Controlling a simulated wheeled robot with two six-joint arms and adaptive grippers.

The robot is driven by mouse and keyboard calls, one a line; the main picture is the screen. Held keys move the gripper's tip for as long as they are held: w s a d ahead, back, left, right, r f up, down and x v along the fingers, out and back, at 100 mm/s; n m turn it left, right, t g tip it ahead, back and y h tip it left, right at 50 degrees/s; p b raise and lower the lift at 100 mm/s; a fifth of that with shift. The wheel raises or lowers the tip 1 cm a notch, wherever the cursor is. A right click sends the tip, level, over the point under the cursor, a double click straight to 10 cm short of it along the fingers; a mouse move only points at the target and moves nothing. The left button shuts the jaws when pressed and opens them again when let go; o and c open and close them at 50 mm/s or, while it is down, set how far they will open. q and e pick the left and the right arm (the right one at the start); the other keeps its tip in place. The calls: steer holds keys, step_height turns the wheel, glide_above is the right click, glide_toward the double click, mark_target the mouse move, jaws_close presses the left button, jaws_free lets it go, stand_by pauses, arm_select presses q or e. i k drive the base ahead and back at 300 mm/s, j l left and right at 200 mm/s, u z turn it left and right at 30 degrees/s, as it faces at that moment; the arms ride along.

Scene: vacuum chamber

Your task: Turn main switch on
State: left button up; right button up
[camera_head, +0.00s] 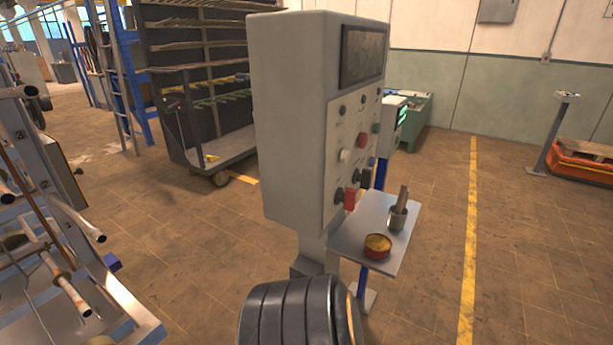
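A grey control cabinet (290,110) stands upright in the middle of the head view, its panel (346,122) turned to the right and seen at a steep angle. The panel carries a dark screen (363,54) at the top and several small knobs and buttons below. Near its lower edge are a red switch (350,199) and black knobs (338,196). I cannot tell which control is the main switch or its position, as labels are too small to read. Neither of my grippers shows.
A small metal shelf (362,247) juts out below the panel, holding a red round tin (377,246) and a metal cup (397,218) with a rod in it. A metal rack (60,230) stands at the left. The floor right of the shelf is clear.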

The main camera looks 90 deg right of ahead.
mark_target(349, 197)
steer(key=k+z, duration=0.1)
steer(key=z, duration=2.8)
